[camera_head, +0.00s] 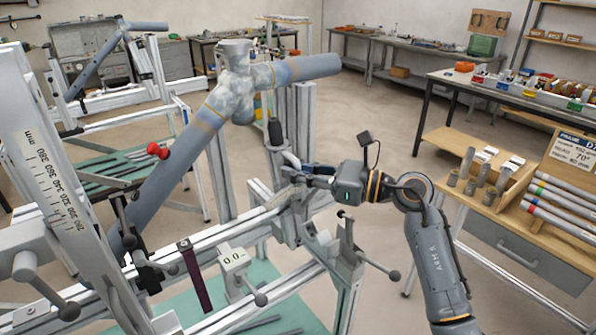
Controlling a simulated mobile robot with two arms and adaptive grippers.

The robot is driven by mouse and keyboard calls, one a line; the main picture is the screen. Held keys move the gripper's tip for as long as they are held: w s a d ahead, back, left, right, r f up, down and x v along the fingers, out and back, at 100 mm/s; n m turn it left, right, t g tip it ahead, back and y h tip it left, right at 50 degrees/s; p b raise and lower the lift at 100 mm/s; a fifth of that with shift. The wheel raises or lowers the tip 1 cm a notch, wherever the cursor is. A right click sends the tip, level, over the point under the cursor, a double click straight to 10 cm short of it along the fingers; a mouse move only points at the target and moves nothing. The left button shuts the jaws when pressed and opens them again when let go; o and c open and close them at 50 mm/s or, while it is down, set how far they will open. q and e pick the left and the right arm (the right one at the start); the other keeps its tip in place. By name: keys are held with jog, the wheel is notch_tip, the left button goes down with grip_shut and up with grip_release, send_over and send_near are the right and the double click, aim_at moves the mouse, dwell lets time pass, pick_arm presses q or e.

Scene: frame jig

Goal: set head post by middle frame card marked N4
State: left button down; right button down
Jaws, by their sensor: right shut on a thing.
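The jig's head post (306,120) is an upright grey metal profile standing behind the frame head tube, with a carriage (288,222) at its foot. My right gripper (297,177) comes in from the right and is shut on a small grey part at the post carriage; the fingers hide most of it. A blue-grey bicycle frame (196,130) with a pale, rough head joint (236,85) lies across the jig. My left gripper is out of view.
A mm scale (48,180) slants at the left. A wooden rack (515,205) with tubes and lugs stands right. Open floor lies between the jig and the back benches.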

jog(key=shift+s+a+f+n+h+b, duration=0.3)
jog(key=shift+s+a, duration=0.25)
jog(key=shift+a, duration=0.25)
jog(key=shift+s+a+f+n+h+b, duration=0.2)
jog(key=shift+s+a+f+n+b, duration=0.15)
jog(key=shift+s+a, duration=0.3)
jog(key=shift+w+a, duration=0.1)
jog(key=c, duration=1.4)
grip_release()
jog(key=shift+r, duration=0.1)
jog(key=shift+c, duration=0.2)
jog(key=shift+o, duration=0.3)
jog(key=shift+d+r, duration=0.15)
jog(key=shift+d, duration=0.05)
jog(key=v, duration=1.2)
